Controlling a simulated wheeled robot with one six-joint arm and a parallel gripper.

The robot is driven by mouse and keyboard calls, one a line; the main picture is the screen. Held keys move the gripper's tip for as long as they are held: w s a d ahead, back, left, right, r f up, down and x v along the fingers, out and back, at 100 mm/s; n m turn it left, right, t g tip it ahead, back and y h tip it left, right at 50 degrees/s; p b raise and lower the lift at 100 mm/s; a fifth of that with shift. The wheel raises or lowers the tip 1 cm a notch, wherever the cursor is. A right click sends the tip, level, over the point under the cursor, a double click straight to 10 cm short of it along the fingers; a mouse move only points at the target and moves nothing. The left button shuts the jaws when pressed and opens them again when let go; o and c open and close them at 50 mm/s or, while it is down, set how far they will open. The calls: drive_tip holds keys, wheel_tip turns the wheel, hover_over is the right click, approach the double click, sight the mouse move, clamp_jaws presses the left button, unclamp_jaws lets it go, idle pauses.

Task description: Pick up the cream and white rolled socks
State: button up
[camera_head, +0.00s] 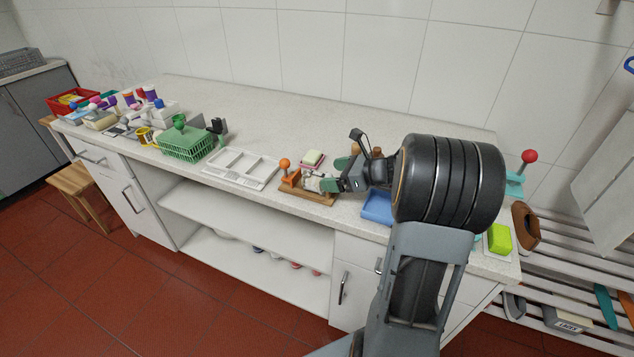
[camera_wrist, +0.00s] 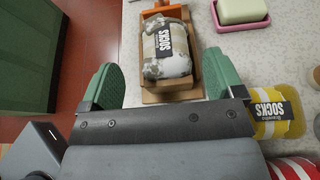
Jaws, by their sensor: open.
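The cream and white rolled socks (camera_wrist: 168,52) carry a dark "SOCKS" label. They lie in a wooden holder (camera_wrist: 152,98) with an orange end, at the top middle of the wrist view. In the head view the socks (camera_head: 312,181) are partly hidden by my gripper, near the counter's front edge. My gripper (camera_wrist: 162,80) is open, with one green fingertip on each side of the holder's near end. The fingertips are apart from the socks. In the head view my gripper (camera_head: 335,175) is just right of the socks.
Yellow socks (camera_wrist: 275,112) lie right of my gripper, above a red-striped item (camera_wrist: 293,168). A pink soap dish (camera_wrist: 243,24) is at the upper right. A white divided tray (camera_head: 241,167) and a green basket (camera_head: 186,145) stand further left. The counter's back is clear.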

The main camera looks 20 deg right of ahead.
sight(317, 174)
drive_tip(key=shift+x, duration=3.05)
drive_tip(key=shift+w+d+f, duration=0.1)
drive_tip(key=shift+d, duration=0.05)
drive_tip(key=c, duration=1.1)
